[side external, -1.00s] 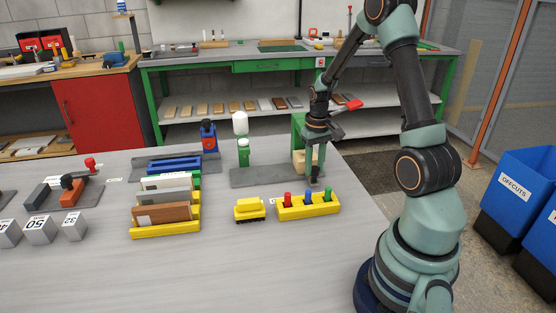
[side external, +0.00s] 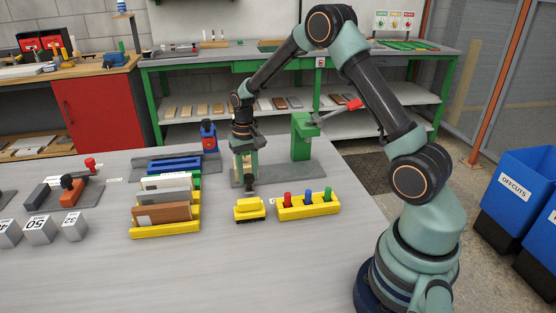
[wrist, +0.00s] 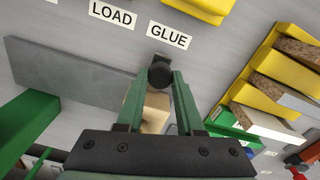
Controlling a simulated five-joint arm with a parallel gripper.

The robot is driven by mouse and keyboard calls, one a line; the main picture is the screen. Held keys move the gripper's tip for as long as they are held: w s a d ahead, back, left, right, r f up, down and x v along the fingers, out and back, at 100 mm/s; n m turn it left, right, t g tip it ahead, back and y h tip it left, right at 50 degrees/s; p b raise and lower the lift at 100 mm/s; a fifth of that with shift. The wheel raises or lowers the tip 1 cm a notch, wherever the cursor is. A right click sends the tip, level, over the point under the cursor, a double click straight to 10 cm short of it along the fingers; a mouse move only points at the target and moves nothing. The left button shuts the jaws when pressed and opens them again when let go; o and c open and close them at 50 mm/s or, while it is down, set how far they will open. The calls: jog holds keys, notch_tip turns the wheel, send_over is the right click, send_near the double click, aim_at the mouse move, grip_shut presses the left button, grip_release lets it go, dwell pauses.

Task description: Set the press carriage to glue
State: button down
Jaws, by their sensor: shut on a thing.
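The press carriage (side external: 238,166) is a pale wooden block with a black knob, at the left end of the grey rail plate (side external: 292,175). In the wrist view the wooden block (wrist: 155,112) shows between my fingers, and the black knob (wrist: 160,74) sits at their tips. The knob lines up with the GLUE label (wrist: 169,36), past the LOAD label (wrist: 113,14). My gripper (side external: 249,184) is shut on the carriage knob, pointing down. The green press (side external: 302,138) with its red-handled lever stands at the rail's right part. The glue bottle is hidden behind my gripper.
A yellow block (side external: 249,209) and a yellow holder (side external: 309,208) with coloured pegs stand in front of the rail. A yellow rack (side external: 166,230) with boards stands to the left. A blue-bodied tool (side external: 208,136) is behind the rack.

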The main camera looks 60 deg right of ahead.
jog(key=shift+w+a+r, duration=0.1)
jog(key=shift+w+a, duration=0.15)
jog(key=shift+w, duration=0.1)
jog(key=c, duration=0.5)
grip_release()
jog(key=shift+c, duration=0.2)
jog(key=shift+s, duration=0.1)
jog(key=shift+d, duration=0.1)
notch_tip(320, 180, up, 12)
